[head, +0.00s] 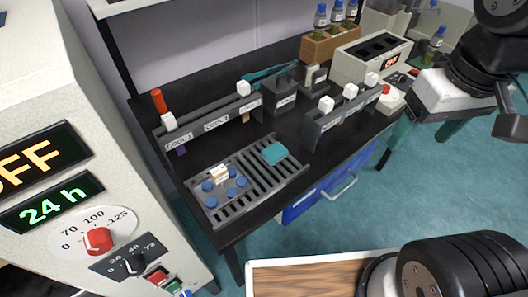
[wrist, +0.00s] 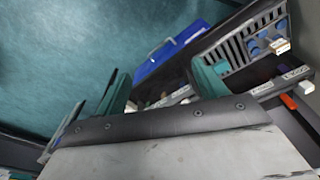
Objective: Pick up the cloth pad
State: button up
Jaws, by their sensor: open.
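The cloth pad looks to be the small teal square (head: 274,153) lying on the right part of a grey slatted rack (head: 295,180) on the black bench, in the head view. My gripper (head: 425,138) is at the right of the head view, beyond the bench's right edge and well apart from the pad. Its teal fingers are spread and empty. In the wrist view my gripper (wrist: 155,72) shows both fingers apart, with floor and bench beyond.
Several blue discs (head: 208,186) share the rack. Labelled holders with white-topped tools (head: 215,124) stand behind it, and another holder (head: 338,118) stands to its right. A control box (head: 98,240) is close at left. A blue drawer (head: 315,197) is under the bench. Floor at right is open.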

jog(key=w+a+f+n, duration=0.3)
jog(key=w+a+n, duration=0.1)
jog(key=w+n, duration=0.4)
jog(key=n+g, duration=0.1)
jog(key=n, duration=1.4)
send_over(275, 150)
jog(key=f, duration=1.3)
jog(key=shift+d+f, duration=0.35)
jog(key=shift+n, duration=0.3)
jog(key=f, duration=0.7)
jog(key=shift+a+f, duration=0.3)
jog(key=shift+a, duration=0.1)
jog(key=c, duration=1.1)
jog(key=shift+c, duration=0.2)
jog(key=shift+r, duration=0.15)
